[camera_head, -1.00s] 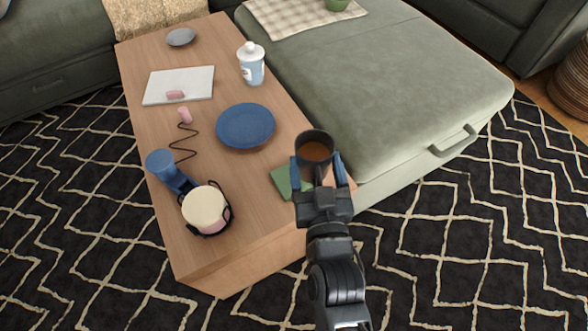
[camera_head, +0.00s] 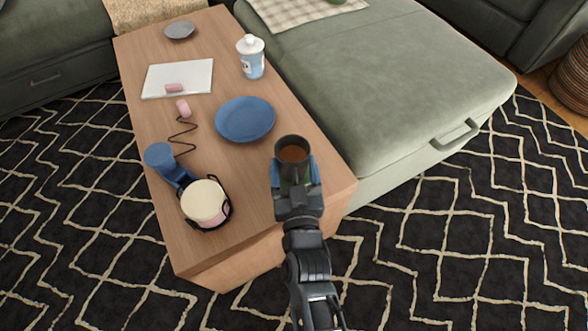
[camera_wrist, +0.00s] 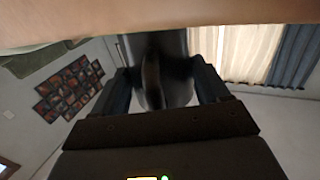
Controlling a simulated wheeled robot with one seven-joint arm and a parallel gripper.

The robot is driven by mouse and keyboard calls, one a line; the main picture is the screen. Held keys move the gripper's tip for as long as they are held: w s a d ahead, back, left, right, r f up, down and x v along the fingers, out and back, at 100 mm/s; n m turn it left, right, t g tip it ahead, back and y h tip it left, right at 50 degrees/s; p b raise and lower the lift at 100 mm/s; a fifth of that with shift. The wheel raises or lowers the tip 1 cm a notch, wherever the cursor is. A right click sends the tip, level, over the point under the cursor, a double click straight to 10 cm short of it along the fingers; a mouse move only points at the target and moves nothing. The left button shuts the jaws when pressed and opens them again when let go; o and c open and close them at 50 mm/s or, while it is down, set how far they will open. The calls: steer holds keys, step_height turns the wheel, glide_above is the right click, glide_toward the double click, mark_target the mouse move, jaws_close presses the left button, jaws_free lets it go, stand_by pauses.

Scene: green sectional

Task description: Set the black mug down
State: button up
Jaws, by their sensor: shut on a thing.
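The black mug (camera_head: 292,142) holds a brown liquid and is upright over the near right part of the wooden table (camera_head: 245,190). My gripper (camera_head: 294,172) is shut on it from the near side, with a blue finger on each side. In the wrist view the mug (camera_wrist: 175,45) fills the space between the fingers, its handle towards the palm. The wooden table (camera_wrist: 80,22) spans the top of that view. The green square on the table is almost wholly hidden behind the mug and gripper. I cannot tell whether the mug's base touches anything.
A blue plate (camera_head: 245,119) lies just left of and beyond the mug. A cream-topped jar-like thing (camera_head: 205,201) in a black wire holder and a blue cup-like thing (camera_head: 159,155) are at left. A white-and-blue bottle (camera_head: 251,58) stands farther back. The green sofa (camera_head: 400,85) borders the table's right side.

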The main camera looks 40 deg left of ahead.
steer(key=shift+r, duration=0.1)
steer(key=o, duration=1.4)
steer(key=p+v, duration=0.3)
steer(key=v, duration=0.9)
steer(key=shift+d, duration=0.1)
